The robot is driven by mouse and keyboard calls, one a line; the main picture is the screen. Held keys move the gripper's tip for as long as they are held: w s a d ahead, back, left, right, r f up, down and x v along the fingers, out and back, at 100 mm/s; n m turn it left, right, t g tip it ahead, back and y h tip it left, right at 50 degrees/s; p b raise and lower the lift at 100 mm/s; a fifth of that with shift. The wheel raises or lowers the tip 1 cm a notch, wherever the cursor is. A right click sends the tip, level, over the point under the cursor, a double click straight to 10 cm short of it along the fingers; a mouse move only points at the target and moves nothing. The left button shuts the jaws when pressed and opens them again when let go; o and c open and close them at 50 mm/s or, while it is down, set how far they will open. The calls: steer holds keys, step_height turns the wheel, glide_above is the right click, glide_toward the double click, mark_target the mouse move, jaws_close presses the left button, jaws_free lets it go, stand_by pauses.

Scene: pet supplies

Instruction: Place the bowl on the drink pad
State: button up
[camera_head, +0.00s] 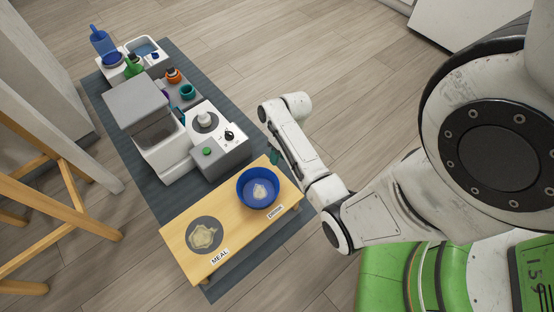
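A blue round bowl (258,196) is upright at the right end of a low wooden stand (228,222), with a pale shape inside it. It is behind a small label (275,212) that seems to read DRINK. Any pad under the bowl is hidden by it. A grey round pad (191,236) lies at the stand's left end by the MEAL label (220,256), with a pale, irregular, see-through thing on it. My white arm reaches in from the right, its far end above and right of the bowl.
Behind the stand, a white and grey machine (205,135) and a grey-lidded box (140,105) stand on a dark mat (172,207). Bottles, cups and a basin (143,48) are farther back. A wooden-legged stool (60,190) is at left. The floor right of the mat is mostly clear.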

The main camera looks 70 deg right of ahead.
steer(key=s+a+r+n+h, duration=0.1)
steer(key=a+r+n, duration=0.2)
steer(key=a+r, duration=0.3)
steer(key=s+a+r+n+h, duration=0.1)
steer(key=a+r, duration=0.5)
steer(key=a, duration=0.7)
steer(key=shift+s+a+r+n+g+h, duration=0.3)
steer(key=shift+s+n, duration=0.45)
steer(key=shift+n, duration=0.45)
steer(key=shift+f, duration=0.1)
